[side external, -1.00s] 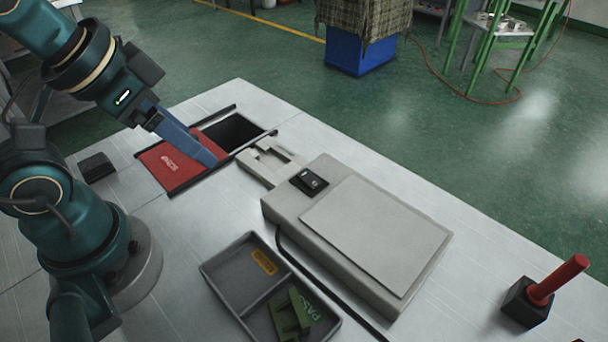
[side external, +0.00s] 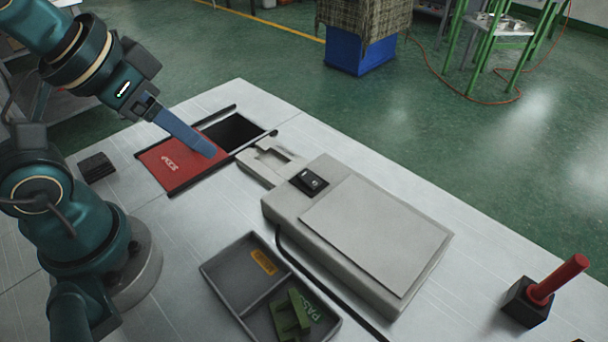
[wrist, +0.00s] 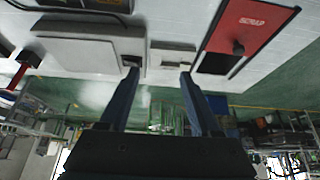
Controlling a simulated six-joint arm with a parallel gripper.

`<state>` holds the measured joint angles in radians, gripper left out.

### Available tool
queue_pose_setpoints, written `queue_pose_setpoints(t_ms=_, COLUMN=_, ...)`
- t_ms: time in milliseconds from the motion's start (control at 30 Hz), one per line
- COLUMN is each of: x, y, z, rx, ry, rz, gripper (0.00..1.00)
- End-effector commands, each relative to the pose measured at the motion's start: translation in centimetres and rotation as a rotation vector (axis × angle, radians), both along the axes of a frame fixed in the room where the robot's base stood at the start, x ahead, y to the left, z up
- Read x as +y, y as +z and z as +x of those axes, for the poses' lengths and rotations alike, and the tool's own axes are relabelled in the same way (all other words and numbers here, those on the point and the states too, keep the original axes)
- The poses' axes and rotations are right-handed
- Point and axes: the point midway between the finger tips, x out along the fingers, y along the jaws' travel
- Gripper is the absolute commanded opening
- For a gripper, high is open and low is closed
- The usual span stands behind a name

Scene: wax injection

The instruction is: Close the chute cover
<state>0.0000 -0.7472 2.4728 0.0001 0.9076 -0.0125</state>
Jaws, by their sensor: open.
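The red chute cover (side external: 168,172) lies flat in its rails on the table, with white lettering on it. It leaves part of the dark chute opening (side external: 235,130) uncovered. In the wrist view the red cover (wrist: 253,25) shows at upper right with a dark knob, and the dark opening (wrist: 213,63) shows beside it. My gripper (side external: 207,150) is over the cover's edge near the opening in the side view; I cannot tell whether it touches. In the wrist view my gripper (wrist: 158,76) has its fingers apart with nothing between them. The knob is hidden in the side view.
A grey machine (side external: 370,240) with a flat plate stands right of the chute.

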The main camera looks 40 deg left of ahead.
Motion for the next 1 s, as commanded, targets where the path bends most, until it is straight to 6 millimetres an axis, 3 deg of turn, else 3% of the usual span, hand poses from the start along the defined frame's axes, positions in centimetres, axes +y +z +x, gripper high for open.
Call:
queue_pose_setpoints(t_ms=133, x=0.9, y=1.2, z=2.1, rx=0.022, ry=0.065, rz=-0.008, gripper=0.64)
queue_pose_setpoints(t_ms=267, x=3.1, y=1.3, z=4.7, rx=0.084, ry=0.18, rz=-0.022, gripper=0.64)
queue_pose_setpoints(t_ms=533, x=10.3, y=-1.4, z=8.9, rx=0.252, ry=0.452, rz=-0.073, gripper=0.64)
queue_pose_setpoints(t_ms=800, x=17.2, y=-6.7, z=9.1, rx=0.414, ry=0.678, rz=-0.155, gripper=0.64)
queue_pose_setpoints(t_ms=1000, x=18.9, y=-9.1, z=7.7, rx=0.484, ry=0.752, rz=-0.196, gripper=0.64)
